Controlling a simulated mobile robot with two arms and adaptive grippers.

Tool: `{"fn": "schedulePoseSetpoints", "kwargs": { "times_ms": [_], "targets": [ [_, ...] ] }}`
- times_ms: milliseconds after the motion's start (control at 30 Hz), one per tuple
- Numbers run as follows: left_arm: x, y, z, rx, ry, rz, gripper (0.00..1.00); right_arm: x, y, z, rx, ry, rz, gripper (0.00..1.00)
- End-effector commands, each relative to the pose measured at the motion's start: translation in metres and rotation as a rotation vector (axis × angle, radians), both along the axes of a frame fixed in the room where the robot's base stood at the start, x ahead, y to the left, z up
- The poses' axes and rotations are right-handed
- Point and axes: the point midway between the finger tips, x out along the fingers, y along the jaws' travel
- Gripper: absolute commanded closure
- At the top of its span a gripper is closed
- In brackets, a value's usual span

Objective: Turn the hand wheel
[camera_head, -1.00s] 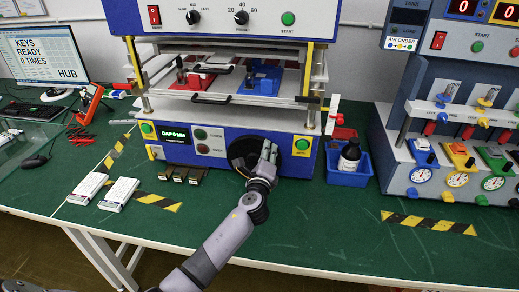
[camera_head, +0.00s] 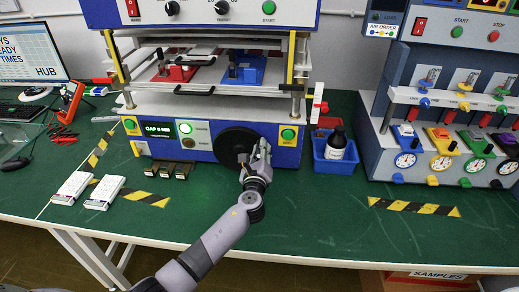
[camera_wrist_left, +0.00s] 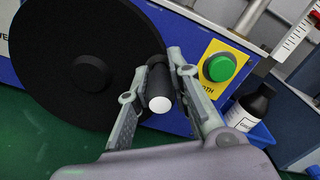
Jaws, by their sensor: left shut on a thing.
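The black round hand wheel (camera_head: 232,146) is on the blue front of the press machine (camera_head: 205,107). In the left wrist view, the wheel (camera_wrist_left: 60,60) fills the left part, with a hub at its middle and a dark handle (camera_wrist_left: 159,85) with a white end near its right rim. My left gripper (camera_head: 258,156) is at the right side of the wheel. In the left wrist view, my gripper's fingers (camera_wrist_left: 158,95) are on both sides of the handle, shut on it. The display reads "GAP 5 MM". My right gripper is not in view.
A green button (camera_head: 288,134) on a yellow plate is just right of the wheel. A blue bin (camera_head: 335,165) with a black bottle (camera_head: 337,143) stands further right. White boxes (camera_head: 104,192) lie at the left. The green table (camera_head: 310,220) is clear in front.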

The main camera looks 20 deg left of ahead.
Motion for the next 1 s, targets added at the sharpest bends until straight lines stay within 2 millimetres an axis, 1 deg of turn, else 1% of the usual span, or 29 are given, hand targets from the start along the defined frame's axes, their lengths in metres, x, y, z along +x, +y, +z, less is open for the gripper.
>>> {"fn": "schedulePoseSetpoints", "kwargs": {
  "times_ms": [33,200,233,500,833,933,1000],
  "targets": [
    [-0.001,-0.006,-0.006,-0.006,0.009,-0.012,1.0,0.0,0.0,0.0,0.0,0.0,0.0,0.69],
    [-0.002,-0.006,-0.007,-0.008,0.011,-0.012,1.0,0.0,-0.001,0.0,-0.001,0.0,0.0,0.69],
    [-0.002,-0.006,-0.007,-0.008,0.011,-0.012,0.79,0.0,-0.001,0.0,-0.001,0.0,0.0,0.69],
    [-0.001,-0.003,-0.004,-0.005,0.006,-0.005,0.61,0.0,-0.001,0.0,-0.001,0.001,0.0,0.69],
    [-0.002,-0.001,-0.002,-0.003,0.003,-0.003,0.6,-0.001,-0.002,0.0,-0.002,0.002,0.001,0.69],
    [-0.008,-0.003,-0.002,-0.003,0.003,-0.003,0.6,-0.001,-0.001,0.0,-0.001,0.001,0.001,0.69],
    [-0.016,-0.005,-0.003,-0.003,0.003,-0.003,0.6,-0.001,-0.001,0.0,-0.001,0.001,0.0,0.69]
  ]
}}
